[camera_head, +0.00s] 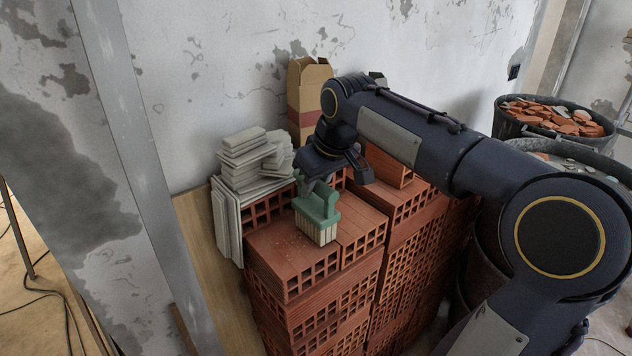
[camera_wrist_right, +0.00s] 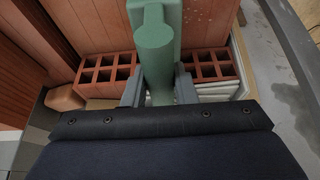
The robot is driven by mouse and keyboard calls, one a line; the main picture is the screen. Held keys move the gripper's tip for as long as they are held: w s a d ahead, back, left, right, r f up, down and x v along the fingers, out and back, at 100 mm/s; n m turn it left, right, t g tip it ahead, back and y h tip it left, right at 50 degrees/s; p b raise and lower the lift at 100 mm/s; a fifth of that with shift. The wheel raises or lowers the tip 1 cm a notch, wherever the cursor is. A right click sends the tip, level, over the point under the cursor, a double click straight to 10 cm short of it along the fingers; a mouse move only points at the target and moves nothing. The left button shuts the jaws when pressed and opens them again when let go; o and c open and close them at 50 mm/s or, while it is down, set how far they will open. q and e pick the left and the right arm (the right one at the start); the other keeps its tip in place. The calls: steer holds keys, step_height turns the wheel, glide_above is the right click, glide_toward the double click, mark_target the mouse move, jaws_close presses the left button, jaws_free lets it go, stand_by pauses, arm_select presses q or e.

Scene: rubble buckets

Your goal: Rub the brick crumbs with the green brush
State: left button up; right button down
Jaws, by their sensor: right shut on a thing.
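The green brush (camera_head: 318,212) has pale bristles and stands bristles down over the top of the hollow red brick stack (camera_head: 310,265). My right gripper (camera_head: 322,183) is shut on the brush's handle from above. In the right wrist view the green brush (camera_wrist_right: 155,55) sits between the fingers of the right gripper (camera_wrist_right: 158,92). Pale brick crumbs (camera_head: 287,247) are specks on the brick top, left of the brush. Crumbs (camera_wrist_right: 195,15) also show in the right wrist view, right of the brush. I cannot tell whether the bristles touch the brick. My left gripper is out of view.
Grey tiles (camera_head: 245,160) are stacked behind and left of the crumbs, with more leaning upright. An open cardboard box (camera_head: 308,95) stands behind, by the wall. Buckets of rubble (camera_head: 553,118) stand at the right. A metal post (camera_head: 140,170) rises at the left.

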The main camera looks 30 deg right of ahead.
steer(key=shift+f, duration=0.4)
steer(key=shift+r, duration=0.1)
steer(key=shift+s+a+f+b, duration=0.15)
steer(key=shift+a, duration=1)
steer(key=shift+s+a+f+b, duration=0.15)
steer(key=shift+a, duration=1)
